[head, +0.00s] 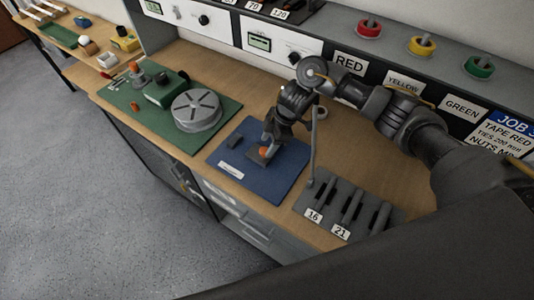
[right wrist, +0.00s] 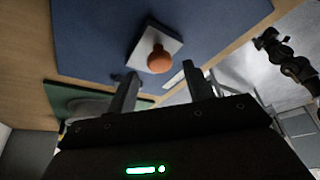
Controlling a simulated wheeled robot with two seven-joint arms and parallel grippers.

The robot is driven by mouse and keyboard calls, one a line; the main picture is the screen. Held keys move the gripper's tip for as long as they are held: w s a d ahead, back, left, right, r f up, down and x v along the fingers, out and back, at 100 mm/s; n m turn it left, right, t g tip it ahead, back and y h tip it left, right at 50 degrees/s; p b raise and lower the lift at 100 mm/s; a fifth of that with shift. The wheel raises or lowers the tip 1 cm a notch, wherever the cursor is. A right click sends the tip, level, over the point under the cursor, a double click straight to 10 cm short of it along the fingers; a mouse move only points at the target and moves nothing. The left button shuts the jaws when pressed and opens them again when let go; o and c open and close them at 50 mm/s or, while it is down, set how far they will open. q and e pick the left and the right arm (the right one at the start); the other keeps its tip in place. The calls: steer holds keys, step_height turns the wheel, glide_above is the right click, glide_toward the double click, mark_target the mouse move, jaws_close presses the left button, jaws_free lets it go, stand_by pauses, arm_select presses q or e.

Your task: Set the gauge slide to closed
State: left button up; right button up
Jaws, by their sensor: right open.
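An orange round knob (head: 264,151) on a small grey plate stands on the blue mat; it looks like the gauge slide's handle. In the right wrist view the knob (right wrist: 159,60) sits on its pale rectangular plate (right wrist: 140,50). My right gripper (head: 270,137) is above the knob and partly hides it in the head view. Its fingers (right wrist: 163,78) are apart and empty, with the knob just beyond the tips, between their lines. I cannot tell the slide's position from its markings. My left gripper cannot be made out.
The blue mat (head: 287,181) also holds a small dark block (head: 235,142) and a white label (head: 231,170). A green mat (head: 222,133) with a round grey disc (head: 197,111) lies left. A rack with numbered slots (head: 335,207) and an upright rod stands right.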

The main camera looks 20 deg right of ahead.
steer(key=b+x, duration=0.1)
steer(key=x, duration=0.1)
steer(key=shift+a+f, duration=0.1)
steer(key=shift+f, duration=0.2)
steer(key=shift+r, duration=0.1)
jaws_close()
